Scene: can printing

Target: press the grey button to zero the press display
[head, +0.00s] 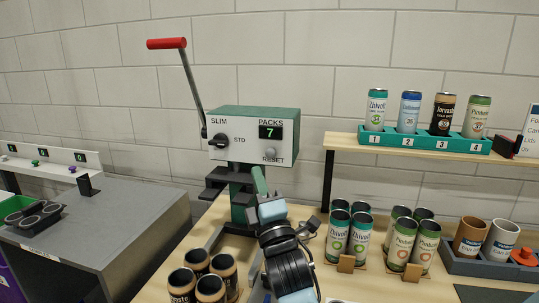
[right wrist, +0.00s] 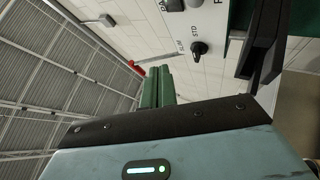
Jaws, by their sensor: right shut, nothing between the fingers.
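The press (head: 254,135) is a green box with a pale front panel. Its display (head: 270,131) reads 7 under the word PACKS. The round grey button (head: 270,152) sits below the display, above the word RESET. My right gripper (head: 258,178) is shut and empty, its green fingers pointing up just below the panel and slightly left of the button. A gap shows between fingertips and button in the head view. The right wrist view shows the closed green fingers (right wrist: 157,88) and part of the panel with its black knob (right wrist: 198,48). My left gripper is out of view.
The press's red-handled lever (head: 167,43) rises at upper left. Dark cans (head: 197,262) stand in front of the press. Teal and green cans (head: 361,235) stand to the right. A shelf (head: 350,140) carries a numbered green rack (head: 422,144) of cans. A grey cabinet (head: 120,230) stands left.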

